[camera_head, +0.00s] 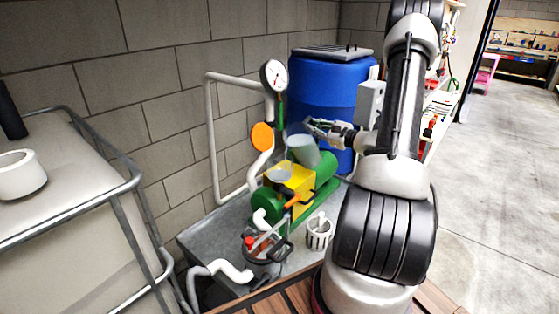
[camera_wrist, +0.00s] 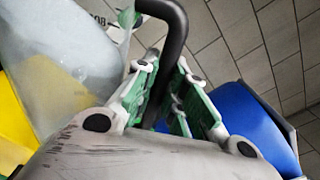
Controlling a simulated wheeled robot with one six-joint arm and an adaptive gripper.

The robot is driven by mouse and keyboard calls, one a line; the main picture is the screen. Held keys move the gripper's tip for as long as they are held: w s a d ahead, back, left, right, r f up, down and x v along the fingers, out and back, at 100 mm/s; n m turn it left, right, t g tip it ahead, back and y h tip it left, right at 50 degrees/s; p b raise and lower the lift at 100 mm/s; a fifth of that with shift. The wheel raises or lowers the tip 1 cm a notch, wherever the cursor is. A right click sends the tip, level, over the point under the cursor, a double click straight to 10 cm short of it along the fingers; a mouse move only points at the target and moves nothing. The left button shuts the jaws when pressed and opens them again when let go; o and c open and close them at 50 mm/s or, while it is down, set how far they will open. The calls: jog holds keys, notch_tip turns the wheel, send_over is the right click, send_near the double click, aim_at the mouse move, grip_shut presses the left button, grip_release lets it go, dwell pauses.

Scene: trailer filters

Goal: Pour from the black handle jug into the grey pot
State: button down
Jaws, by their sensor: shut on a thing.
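The jug (camera_head: 303,151) is a pale grey, translucent vessel. It is tilted, above and slightly right of a grey round opening (camera_head: 279,174) in the yellow part of the green machine; this may be the grey pot. My gripper (camera_head: 318,127) is at the jug's upper right. In the wrist view my gripper (camera_wrist: 166,92) has its green-padded fingers shut on the jug's black handle (camera_wrist: 173,30), with the jug's body (camera_wrist: 68,65) on the left. I cannot see any liquid flowing. The jug's mouth is not clear.
A blue drum (camera_head: 325,85) stands close behind my gripper. A gauge (camera_head: 273,76) and an orange disc (camera_head: 262,136) on pipes rise left of the jug. A white slotted cup (camera_head: 319,232) stands on the bench. A white pot (camera_head: 20,175) sits far left.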

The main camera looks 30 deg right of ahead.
jog(key=shift+r, duration=0.2)
jog(key=shift+s+a+r+n, duration=0.1)
jog(key=shift+a+r+n, duration=0.2)
jog(key=shift+r+n, duration=0.1)
jog(key=shift+s+a+r+n+p, duration=0.2)
jog(key=shift+a+r+n+p, duration=0.2)
jog(key=shift+r+n, duration=0.45)
jog(key=shift+s+a+r+n+p, duration=0.15)
jog(key=shift+a+r+n+p, duration=0.4)
jog(key=shift+r, duration=0.4)
jog(key=shift+s+a+r+n+p, duration=0.2)
jog(key=shift+a+r+n+p, duration=0.1)
jog(key=shift+r+n, duration=0.55)
dwell(4.8)
